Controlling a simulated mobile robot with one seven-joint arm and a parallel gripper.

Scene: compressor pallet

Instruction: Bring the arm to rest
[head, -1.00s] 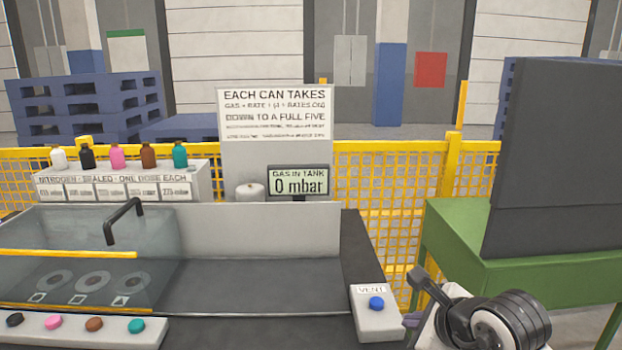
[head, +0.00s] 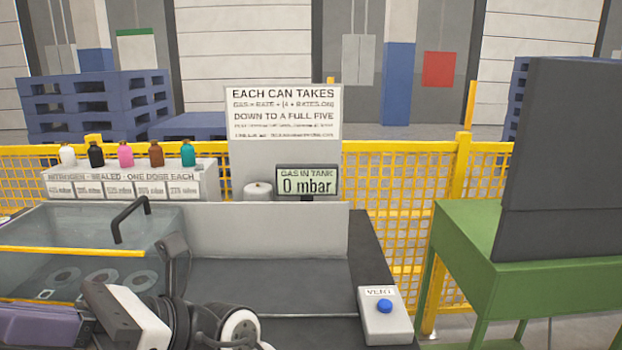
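My arm is in the lower left of the head view, in front of the glass-sided box (head: 60,240) and the dark bench top (head: 290,280). Its white and black links and a purple part at the left edge show. No fingertips of my gripper can be made out, so I cannot tell if it is open or holds anything. The display (head: 306,182) reads 0 mbar.
Several small bottles (head: 125,155) stand on the labelled rack at the back left. A blue VENT button (head: 384,306) sits on a pale box at the bench's right end. A green table (head: 500,280) with a dark panel stands right. A yellow mesh fence (head: 400,200) runs behind.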

